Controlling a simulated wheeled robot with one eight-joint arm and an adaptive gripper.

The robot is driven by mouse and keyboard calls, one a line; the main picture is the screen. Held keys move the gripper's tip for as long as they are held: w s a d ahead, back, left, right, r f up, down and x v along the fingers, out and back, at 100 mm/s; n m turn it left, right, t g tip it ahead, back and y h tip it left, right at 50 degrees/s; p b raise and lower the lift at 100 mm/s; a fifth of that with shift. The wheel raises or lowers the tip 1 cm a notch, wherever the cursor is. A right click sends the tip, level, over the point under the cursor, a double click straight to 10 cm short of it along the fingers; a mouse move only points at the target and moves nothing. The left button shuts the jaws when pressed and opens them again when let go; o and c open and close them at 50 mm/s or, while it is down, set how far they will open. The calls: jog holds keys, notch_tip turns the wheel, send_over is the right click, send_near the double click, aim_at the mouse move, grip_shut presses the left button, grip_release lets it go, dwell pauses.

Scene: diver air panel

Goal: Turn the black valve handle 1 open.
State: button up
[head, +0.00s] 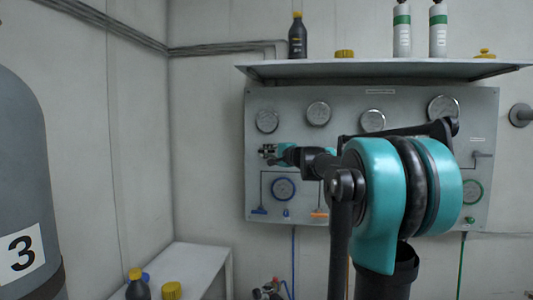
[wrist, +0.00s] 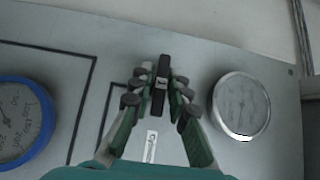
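The black valve handle (wrist: 161,84) is a narrow bar on the grey panel. It stands nearly upright in the wrist view, with a small light mark at its middle. My gripper (wrist: 160,90) has its fingers on either side of the handle. They look open, with a narrow gap to the bar; contact is not clearly visible. In the head view my gripper (head: 268,152) is at the panel's left part, below the gauges, and the handle is too small and covered to make out there.
A blue-rimmed gauge (wrist: 24,122) lies left of the handle and a silver gauge (wrist: 241,106) right of it. A shelf (head: 380,70) with bottles juts out above the panel (head: 400,215). A low white table (head: 190,265) and a grey cylinder (head: 22,160) stand at left.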

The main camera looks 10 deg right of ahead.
grip_shut()
jog(key=n+g+h, duration=0.1)
jog(key=n+g, duration=0.1)
jog(key=shift+n+h, duration=0.4)
jog(key=shift+a+n+g+h, duration=0.1)
jog(key=shift+n+g+h, duration=0.8)
jog(key=shift+g+h, duration=0.15)
jog(key=n+g+h, duration=0.2)
jog(key=h, duration=0.1)
jog(key=shift+h, duration=0.25)
jog(key=shift+n+g+h, duration=0.35)
jog(key=shift+n+h, duration=0.45)
jog(key=shift+h, duration=0.2)
